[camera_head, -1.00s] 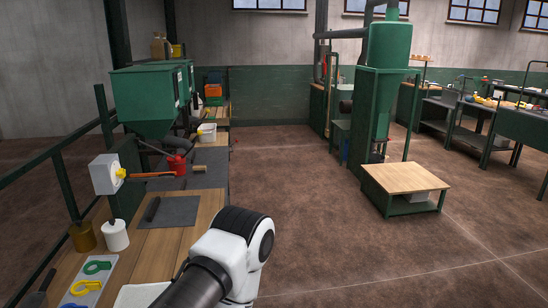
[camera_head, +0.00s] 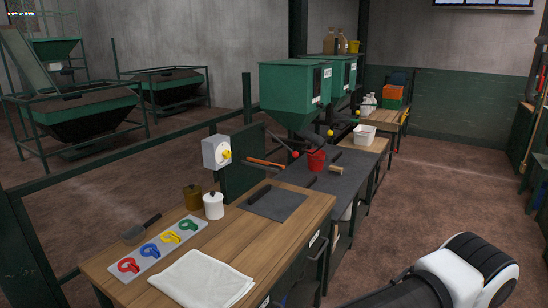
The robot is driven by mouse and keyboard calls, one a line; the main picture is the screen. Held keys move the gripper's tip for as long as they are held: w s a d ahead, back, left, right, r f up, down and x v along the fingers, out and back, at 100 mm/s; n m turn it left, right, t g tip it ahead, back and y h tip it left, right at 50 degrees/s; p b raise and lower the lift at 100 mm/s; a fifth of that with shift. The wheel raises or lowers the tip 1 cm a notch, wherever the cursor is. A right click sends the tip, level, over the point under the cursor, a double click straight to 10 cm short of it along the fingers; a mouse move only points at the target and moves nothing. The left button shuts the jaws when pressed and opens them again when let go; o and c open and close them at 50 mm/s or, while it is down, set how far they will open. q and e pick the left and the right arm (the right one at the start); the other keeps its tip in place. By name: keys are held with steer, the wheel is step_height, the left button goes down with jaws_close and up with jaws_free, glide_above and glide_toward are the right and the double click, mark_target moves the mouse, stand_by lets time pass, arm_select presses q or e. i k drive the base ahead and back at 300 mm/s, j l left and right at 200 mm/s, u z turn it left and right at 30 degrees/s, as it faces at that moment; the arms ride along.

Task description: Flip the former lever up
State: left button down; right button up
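I cannot tell which part is the former lever. A red-orange handle (camera_head: 264,163) sticks out at a slight downward slant beside a dark green panel (camera_head: 240,165) at mid-bench. A white box with a yellow knob (camera_head: 225,155) is left of it. Red, blue, yellow and green lever-like pieces lie on a light grey plate (camera_head: 148,260) at the bench's front left. Only a white and black link of one of my arms shows at the lower right, away from the bench. Neither gripper's fingers are in view.
The wooden bench (camera_head: 290,235) holds a white cloth (camera_head: 202,280), a white pot (camera_head: 213,206), a brown pot (camera_head: 192,198) and a dark mat (camera_head: 277,203). The brown floor (camera_head: 440,185) right of the bench is clear.

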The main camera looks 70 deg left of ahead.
mark_target(296, 154)
steer(key=i+j+u, duration=0.2)
steer(key=u, duration=0.2)
steer(key=i+u, duration=0.85)
steer(key=i+l+u, duration=0.1)
steer(key=u, duration=0.3)
steer(key=i+l+u, duration=0.25)
steer(key=i+u, duration=0.15)
steer(key=i+l+u, duration=0.55)
steer(key=i+l, duration=0.05)
steer(key=i, duration=0.1)
